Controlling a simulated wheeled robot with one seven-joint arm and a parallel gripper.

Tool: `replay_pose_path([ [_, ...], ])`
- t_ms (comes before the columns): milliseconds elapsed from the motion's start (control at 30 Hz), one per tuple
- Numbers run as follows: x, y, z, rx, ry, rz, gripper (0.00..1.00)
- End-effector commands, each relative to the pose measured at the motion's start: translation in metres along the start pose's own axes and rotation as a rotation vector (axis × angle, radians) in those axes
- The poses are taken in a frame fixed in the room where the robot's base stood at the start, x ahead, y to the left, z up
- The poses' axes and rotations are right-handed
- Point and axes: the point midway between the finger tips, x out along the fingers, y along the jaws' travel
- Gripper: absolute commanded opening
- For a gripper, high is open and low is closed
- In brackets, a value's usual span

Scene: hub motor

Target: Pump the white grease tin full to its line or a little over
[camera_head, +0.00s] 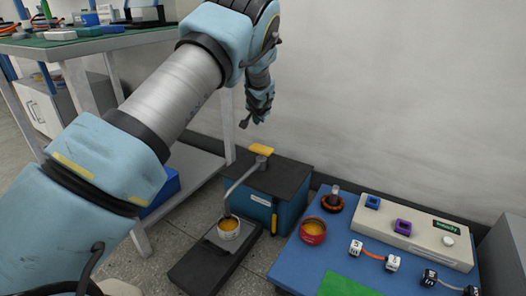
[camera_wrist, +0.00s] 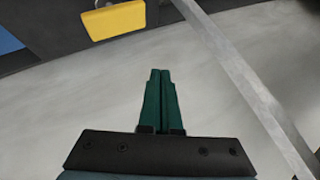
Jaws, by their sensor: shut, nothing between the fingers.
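The white grease tin (camera_head: 229,229) stands on a dark platform (camera_head: 205,262) under the bent spout (camera_head: 240,182) of the grease pump. Yellow-brown grease shows inside it; I cannot make out its line or exact level. The pump is a teal box (camera_head: 262,207) with a dark top and a yellow press pad (camera_head: 261,150) on a post. My gripper (camera_head: 257,118) hangs above the pump, apart from the pad. In the wrist view the green fingers (camera_wrist: 159,100) are together and empty, and the yellow pad (camera_wrist: 113,20) shows at the upper left.
A blue table (camera_head: 290,262) at the right holds a red tin of grease (camera_head: 313,230), a copper coil ring (camera_head: 332,202), a pale tester box (camera_head: 420,230) and small connectors. A green workbench (camera_head: 90,45) stands at the left. The wall is close behind the pump.

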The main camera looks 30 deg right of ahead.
Motion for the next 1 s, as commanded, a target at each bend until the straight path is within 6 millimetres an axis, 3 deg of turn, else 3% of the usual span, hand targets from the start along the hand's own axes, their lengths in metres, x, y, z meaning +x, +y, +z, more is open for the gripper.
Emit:
replay_pose_path([
  [133,0.006,0.012,-0.007,0.023,0.017,0.0,0.0],
  [567,0.006,0.013,-0.007,0.025,0.019,0.001,0.0],
  [1000,0.035,0.034,0.013,0.027,0.019,0.001,0.0],
])
